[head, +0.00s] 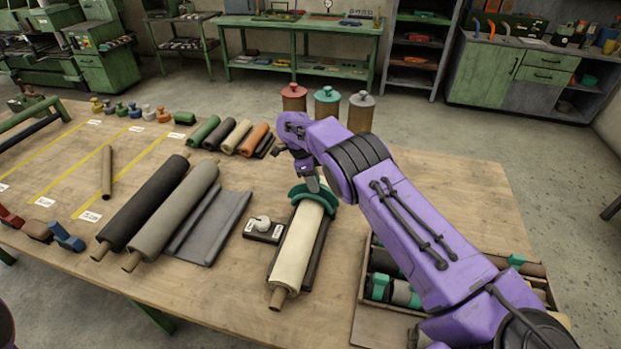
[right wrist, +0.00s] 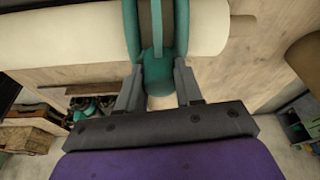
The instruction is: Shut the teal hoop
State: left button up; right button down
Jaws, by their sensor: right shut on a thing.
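The teal hoop (head: 325,191) sits at the far end of a cream roll (head: 299,243), which lies in a dark cradle on the table. In the right wrist view the teal hoop (right wrist: 157,53) crosses the cream roll (right wrist: 72,32), with a dark strip between its two teal sides. My right gripper (head: 312,184) reaches it from above. Its fingers (right wrist: 158,78) are shut on the hoop's teal tab. The hoop's far side is hidden, so I cannot tell whether its ends meet. My left gripper is not in view.
A small box with a white knob (head: 263,228) stands left of the cradle. Dark and grey rolls (head: 146,203) lie further left. A wooden crate (head: 365,282) with teal-banded rolls is under my right arm. Three capped canisters (head: 326,105) stand behind.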

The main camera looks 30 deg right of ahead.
jog(key=shift+f, duration=0.2)
jog(key=c, duration=0.7)
grip_release()
jog(key=shift+c, duration=0.2)
jog(key=b+v, duration=0.2)
jog(key=v, duration=0.3)
jog(key=shift+w+r, duration=0.1)
jog(key=shift+w, duration=0.05)
notch_tip(320, 180, up, 5)
send_over(304, 189)
jog(key=shift+r, duration=0.1)
